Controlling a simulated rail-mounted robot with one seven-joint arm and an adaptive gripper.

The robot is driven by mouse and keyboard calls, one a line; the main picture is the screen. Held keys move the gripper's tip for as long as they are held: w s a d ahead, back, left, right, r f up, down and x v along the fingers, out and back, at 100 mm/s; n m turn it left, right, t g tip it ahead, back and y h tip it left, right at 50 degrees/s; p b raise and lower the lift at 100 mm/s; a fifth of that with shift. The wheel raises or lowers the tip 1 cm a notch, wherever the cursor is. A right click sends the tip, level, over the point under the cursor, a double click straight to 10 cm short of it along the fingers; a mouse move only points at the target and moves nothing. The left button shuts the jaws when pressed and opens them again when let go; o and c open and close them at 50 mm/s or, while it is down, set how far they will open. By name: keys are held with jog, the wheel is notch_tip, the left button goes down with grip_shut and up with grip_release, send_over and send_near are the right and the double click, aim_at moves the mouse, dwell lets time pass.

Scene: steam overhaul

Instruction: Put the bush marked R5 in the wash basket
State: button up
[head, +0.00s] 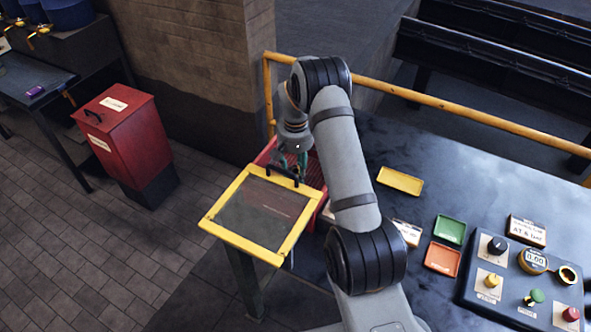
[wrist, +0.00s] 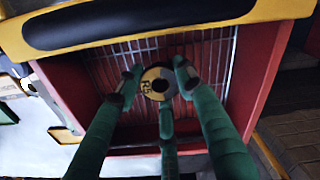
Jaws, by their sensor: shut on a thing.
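My gripper (wrist: 157,86) has green fingers, shut around a small ring-shaped bush (wrist: 150,76) marked R5. The bush has a dark centre hole and a yellowish and grey face. Behind it in the wrist view is a red-walled box (wrist: 262,70) with wire bars, which looks like the wash basket. The bush appears over the opening; how high it is I cannot tell. In the head view my gripper (head: 293,163) is at the red box (head: 266,153), partly behind my arm, and the bush is not discernible there.
A yellow-framed glazed panel (head: 226,197) with a black handle is beside the red box. Yellow (head: 400,181), green (head: 450,230) and orange (head: 442,259) trays lie on the dark table. A control panel (head: 510,278) is at right, a yellow rail (head: 450,107) behind.

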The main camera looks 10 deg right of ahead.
aim_at(295, 171)
jog(key=shift+f, duration=0.15)
jog(key=o, duration=0.9)
jog(key=shift+f, duration=0.1)
jog(key=o, duration=0.4)
jog(key=shift+c, duration=0.2)
jog(key=shift+o, duration=0.5)
jog(key=shift+r, duration=0.35)
jog(key=shift+w+r, duration=0.1)
jog(key=shift+r, duration=0.2)
notch_tip(295, 171, up, 11)
jog(key=b, duration=0.2)
jog(key=shift+r+b, duration=0.15)
jog(key=shift+b, duration=0.2)
